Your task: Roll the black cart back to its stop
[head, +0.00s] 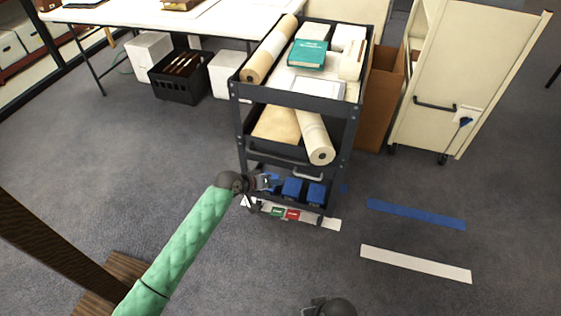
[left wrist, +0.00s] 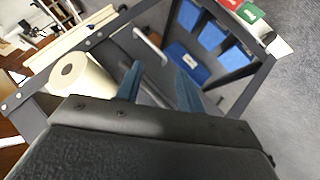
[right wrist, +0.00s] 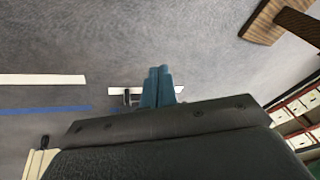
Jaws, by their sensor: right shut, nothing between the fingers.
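The black cart (head: 297,91) stands upright at centre in the head view, with loaded shelves and a pale handle (head: 308,174) on its near side. My left gripper (head: 268,183) is at the cart's near lower side. In the left wrist view its fingers (left wrist: 158,88) are apart, with dark cart parts behind them; contact is unclear. Which mark is the stop is unclear. My right gripper (right wrist: 159,86) is shut and empty, away from the cart.
A cream cart (head: 425,85) stands at right, beside a brown box (head: 381,100). Blue tape (head: 415,214) and white tape (head: 415,263) mark the floor before it. A white table (head: 180,24) and a black crate (head: 181,83) are behind left. The near floor is mostly clear.

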